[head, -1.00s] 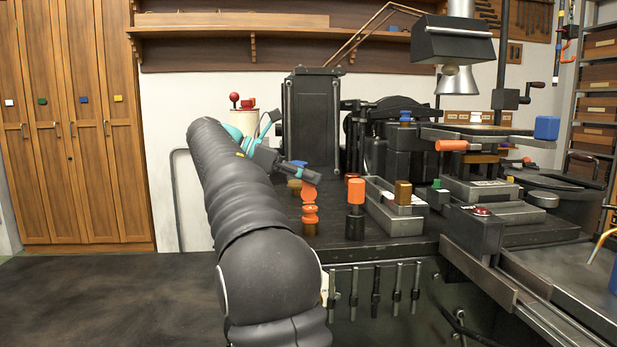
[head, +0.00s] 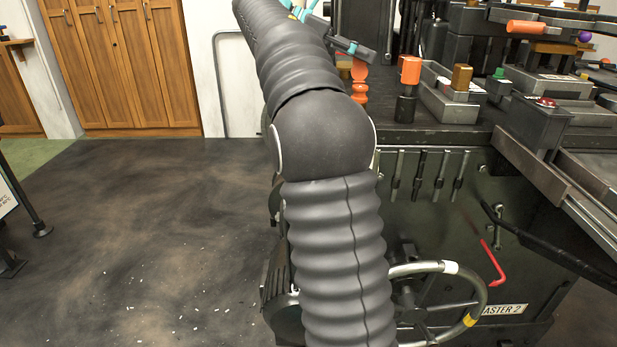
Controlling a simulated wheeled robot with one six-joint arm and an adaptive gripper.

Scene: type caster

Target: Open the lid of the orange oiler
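An orange knobbed piece (head: 359,84), which looks like the oiler, stands at the near left edge of the dark machine table. Its upper part is close under my gripper, and its lid state is hard to make out. My gripper (head: 358,50) shows as a dark finger with teal parts behind it, at the top of the view beyond my arm. The finger lies just above the orange piece; I cannot tell whether they touch. My arm hides much of the gripper, and its opening is not clear.
A black post with an orange cap (head: 410,70) stands close to the right. A grey block with a brass-coloured cylinder (head: 461,77) is farther right. A handwheel (head: 470,300) and hanging tools (head: 420,172) are on the machine front.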

